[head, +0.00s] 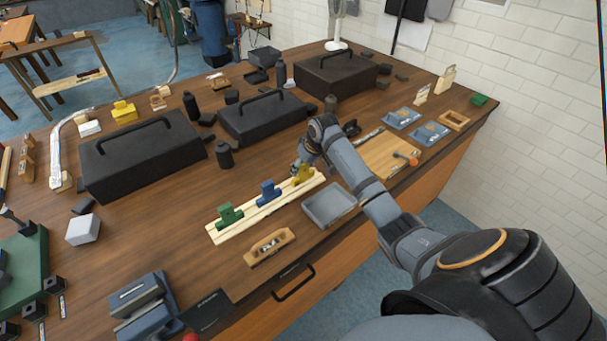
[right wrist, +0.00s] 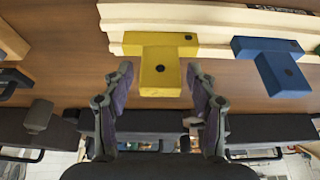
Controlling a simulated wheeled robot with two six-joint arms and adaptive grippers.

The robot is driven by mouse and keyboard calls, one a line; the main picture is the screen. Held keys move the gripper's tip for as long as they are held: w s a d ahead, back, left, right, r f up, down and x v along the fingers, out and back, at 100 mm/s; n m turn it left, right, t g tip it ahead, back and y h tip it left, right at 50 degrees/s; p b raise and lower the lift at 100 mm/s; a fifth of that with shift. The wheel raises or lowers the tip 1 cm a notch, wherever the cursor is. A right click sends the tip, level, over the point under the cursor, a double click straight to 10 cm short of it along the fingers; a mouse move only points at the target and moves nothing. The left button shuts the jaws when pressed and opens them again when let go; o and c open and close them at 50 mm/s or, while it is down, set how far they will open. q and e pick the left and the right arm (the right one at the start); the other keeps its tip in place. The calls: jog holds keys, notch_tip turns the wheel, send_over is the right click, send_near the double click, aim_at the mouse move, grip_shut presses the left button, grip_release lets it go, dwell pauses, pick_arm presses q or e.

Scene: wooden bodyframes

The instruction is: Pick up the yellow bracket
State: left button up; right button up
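The yellow bracket (head: 303,175) is T-shaped and sits at the right end of a pale wooden rail (head: 232,232), beside a blue bracket (head: 267,194) and a green bracket (head: 229,215). In the right wrist view, the yellow bracket (right wrist: 160,78) lies ahead of my right gripper (right wrist: 159,76). That gripper is open, with one finger on each side of the bracket's stem and visible gaps. The blue bracket (right wrist: 272,62) is right of it there. In the head view, my right gripper (head: 301,163) is just behind the yellow bracket, partly hidden. My left gripper is not in view.
A grey tray (head: 329,206) and a wooden level (head: 269,247) lie in front of the rail. Black toolboxes (head: 262,118) stand behind it. A wooden board (head: 391,155) lies to the right. Another yellow piece (head: 124,112) sits at the back left.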

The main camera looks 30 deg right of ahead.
grip_shut()
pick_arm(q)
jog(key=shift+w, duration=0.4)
pick_arm(e)
jog(key=shift+w, duration=0.1)
jog(key=shift+r+b, duration=0.5)
jog(key=shift+r, duration=0.15)
jog(key=shift+r+b, duration=0.45)
jog(key=shift+r, duration=0.2)
pick_arm(q)
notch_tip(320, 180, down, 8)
jog(key=b, duration=0.5)
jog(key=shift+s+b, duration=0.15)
jog(key=shift+b, duration=0.25)
pick_arm(e)
jog(key=s+a+r, duration=0.2)
jog(key=s+r, duration=0.8)
jog(key=s, duration=0.4)
jog(key=shift+r, duration=0.2)
